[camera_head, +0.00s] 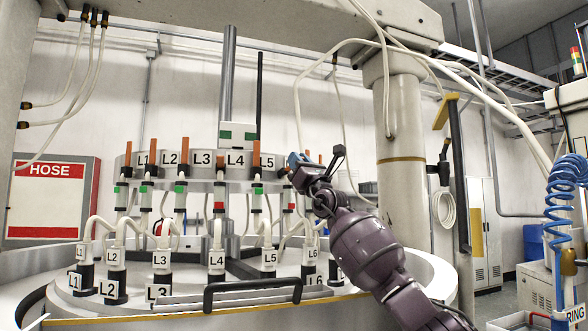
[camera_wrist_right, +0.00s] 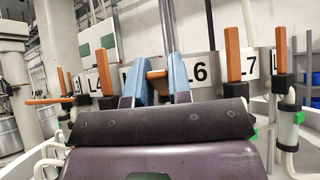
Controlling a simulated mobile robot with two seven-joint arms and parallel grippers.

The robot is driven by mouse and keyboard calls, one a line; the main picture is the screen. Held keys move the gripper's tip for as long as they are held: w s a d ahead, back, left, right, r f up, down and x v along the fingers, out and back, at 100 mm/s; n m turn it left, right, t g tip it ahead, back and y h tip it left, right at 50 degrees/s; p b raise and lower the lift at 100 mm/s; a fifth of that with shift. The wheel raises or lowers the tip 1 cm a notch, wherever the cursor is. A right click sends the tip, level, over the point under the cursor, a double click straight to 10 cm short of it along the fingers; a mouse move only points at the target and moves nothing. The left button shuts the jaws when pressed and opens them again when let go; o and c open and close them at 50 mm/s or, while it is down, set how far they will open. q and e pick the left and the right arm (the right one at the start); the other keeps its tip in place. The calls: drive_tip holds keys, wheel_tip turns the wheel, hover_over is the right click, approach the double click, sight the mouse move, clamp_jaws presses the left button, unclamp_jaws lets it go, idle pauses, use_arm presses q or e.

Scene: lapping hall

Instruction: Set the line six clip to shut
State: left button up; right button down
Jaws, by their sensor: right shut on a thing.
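My right gripper (camera_head: 293,160) reaches up from the lower right to the clip row in the head view. In the right wrist view its two blue fingers (camera_wrist_right: 156,78) are closed around an orange lever (camera_wrist_right: 157,75) beside the L6 label (camera_wrist_right: 199,72). This is the line six clip; most of its body is hidden behind the gripper. A red mark (camera_head: 291,207) shows on the line below the gripper in the head view. My left gripper is not in view.
Neighbouring orange levers stand close: L5 (camera_head: 258,153) on the left and L7 (camera_wrist_right: 232,52) on the right. The L4 lever (camera_wrist_right: 48,101) sticks out sideways. White hoses and a black-handled rail (camera_head: 252,291) lie below.

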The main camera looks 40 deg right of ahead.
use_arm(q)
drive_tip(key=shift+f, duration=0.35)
use_arm(e)
drive_tip(key=shift+f+t, duration=0.15)
drive_tip(key=shift+t, duration=0.15)
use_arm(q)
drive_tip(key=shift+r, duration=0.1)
use_arm(e)
drive_tip(key=c, duration=1)
unclamp_jaws()
drive_tip(key=shift+s, duration=0.1)
drive_tip(key=shift+c, duration=0.2)
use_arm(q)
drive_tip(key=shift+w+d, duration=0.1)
